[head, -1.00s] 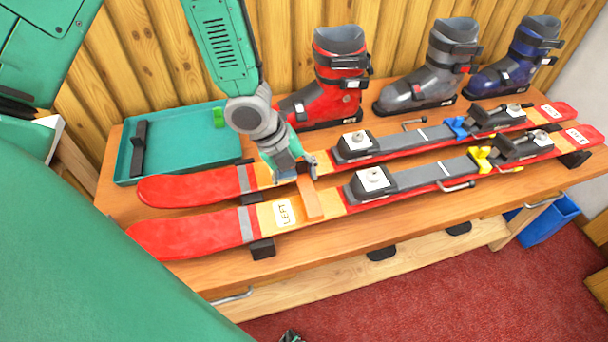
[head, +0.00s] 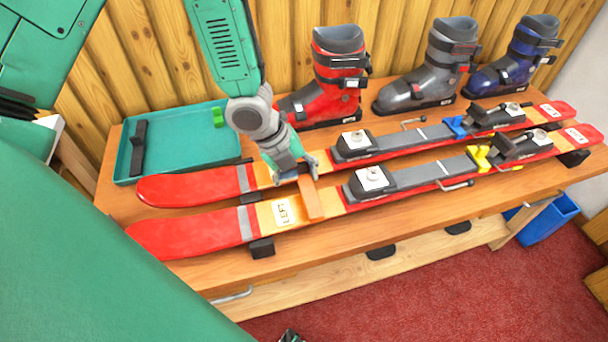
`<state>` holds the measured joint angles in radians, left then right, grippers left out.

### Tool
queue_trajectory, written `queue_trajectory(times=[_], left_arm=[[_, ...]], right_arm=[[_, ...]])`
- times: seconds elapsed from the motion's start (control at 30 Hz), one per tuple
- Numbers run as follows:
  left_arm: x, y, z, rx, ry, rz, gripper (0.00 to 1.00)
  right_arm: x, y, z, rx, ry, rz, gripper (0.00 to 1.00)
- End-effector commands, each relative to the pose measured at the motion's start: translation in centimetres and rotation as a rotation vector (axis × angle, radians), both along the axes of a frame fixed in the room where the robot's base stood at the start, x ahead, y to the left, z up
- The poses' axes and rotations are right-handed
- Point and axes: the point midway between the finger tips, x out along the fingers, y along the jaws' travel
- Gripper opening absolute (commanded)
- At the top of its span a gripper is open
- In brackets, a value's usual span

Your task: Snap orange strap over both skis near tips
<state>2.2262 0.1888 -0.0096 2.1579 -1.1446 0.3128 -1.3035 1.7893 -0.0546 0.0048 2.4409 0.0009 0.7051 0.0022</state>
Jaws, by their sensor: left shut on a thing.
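Two red skis lie side by side on the wooden bench, the back ski (head: 190,187) and the front ski (head: 190,233), with tips at the left. The front ski has a LEFT label. An orange strap (head: 311,201) lies across the pale sections of the skis, between the grey bands and the bindings. My left gripper (head: 298,174) is shut on the strap's far end, at the back ski. The fingers hide part of that end, so I cannot tell whether it is fastened.
A teal tray (head: 185,168) with a black strap (head: 139,147) and a green piece (head: 217,115) stands at the back left. Red (head: 336,75), grey (head: 430,70) and blue boots (head: 520,60) stand behind the skis. A blue bin (head: 545,220) is below right.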

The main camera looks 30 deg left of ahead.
Motion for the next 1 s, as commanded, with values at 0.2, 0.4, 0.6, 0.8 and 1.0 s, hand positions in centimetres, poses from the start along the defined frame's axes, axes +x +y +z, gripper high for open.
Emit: queue_trajectory(times=[0.2, 0.4, 0.6, 0.8, 1.0], left_arm=[[0.0, 0.0, -0.7, 0.000, 0.000, 0.000, 0.00], [0.0, 0.0, -1.2, 0.000, 0.000, 0.000, 0.00], [0.0, 0.0, -1.7, 0.000, 0.000, -0.001, 0.00], [0.0, 0.0, -2.2, 0.000, 0.000, -0.001, 0.00], [0.0, 0.0, -2.7, 0.001, -0.001, -0.001, 0.00]], right_arm=[[0.0, 0.0, -0.5, 0.000, 0.000, 0.000, 0.40], [0.0, 0.0, -0.9, 0.000, 0.000, 0.000, 0.40], [0.0, 0.0, -1.3, 0.000, 0.000, 0.000, 0.40], [0.0, 0.0, -1.7, 0.000, 0.000, 0.000, 0.40], [0.0, 0.0, -2.1, 0.000, 0.000, 0.000, 0.40]])
